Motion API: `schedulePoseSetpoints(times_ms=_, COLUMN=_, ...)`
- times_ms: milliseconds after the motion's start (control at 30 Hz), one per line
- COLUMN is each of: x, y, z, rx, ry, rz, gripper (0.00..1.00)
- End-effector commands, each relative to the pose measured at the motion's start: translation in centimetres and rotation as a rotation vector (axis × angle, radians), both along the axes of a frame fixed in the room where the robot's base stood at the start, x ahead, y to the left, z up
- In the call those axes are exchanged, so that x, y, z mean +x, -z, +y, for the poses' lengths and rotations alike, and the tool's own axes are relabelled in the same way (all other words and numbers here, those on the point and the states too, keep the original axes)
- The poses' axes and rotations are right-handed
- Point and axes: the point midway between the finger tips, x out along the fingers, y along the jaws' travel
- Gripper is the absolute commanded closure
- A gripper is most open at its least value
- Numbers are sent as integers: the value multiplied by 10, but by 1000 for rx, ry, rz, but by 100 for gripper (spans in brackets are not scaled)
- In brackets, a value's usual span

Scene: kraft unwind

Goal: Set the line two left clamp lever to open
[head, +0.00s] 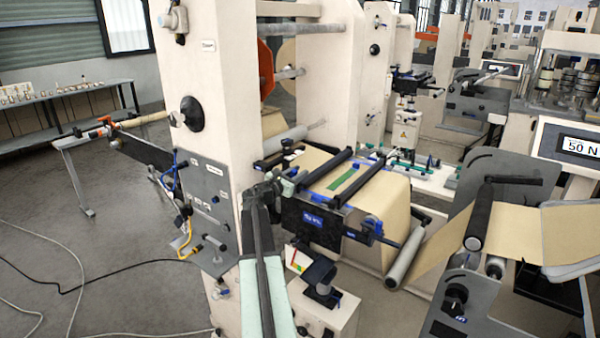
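A splice table (325,228) with a blue label on its dark front face stands in the middle of the head view. Two long black clamp bars cross it, a left bar (328,168) and a right bar (372,180), with brown web and a green strip between them. A blue lever-like part (372,229) sits at the near end of the right bar. My gripper (288,184) is at the near end of the left bar, close to or touching it; I cannot tell which. The left clamp lever is not distinguishable there, possibly hidden by my gripper.
A cream machine column (228,90) and a grey panel with hoses (205,200) stand left of my arm. Cables lie on open floor (90,240) at left.

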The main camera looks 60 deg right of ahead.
Motion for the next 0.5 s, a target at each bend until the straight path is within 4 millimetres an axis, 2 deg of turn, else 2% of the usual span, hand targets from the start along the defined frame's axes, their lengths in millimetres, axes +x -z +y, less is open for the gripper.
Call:
schedulePoseSetpoints(times_ms=167, x=2, y=0, z=26, rx=0, ry=-2, rz=0, gripper=73)
schedulePoseSetpoints(times_ms=333, x=7, y=0, z=61, rx=0, ry=-1, rz=0, gripper=73)
schedulePoseSetpoints(times_ms=500, x=10, y=0, z=74, rx=0, ry=1, rz=0, gripper=73)
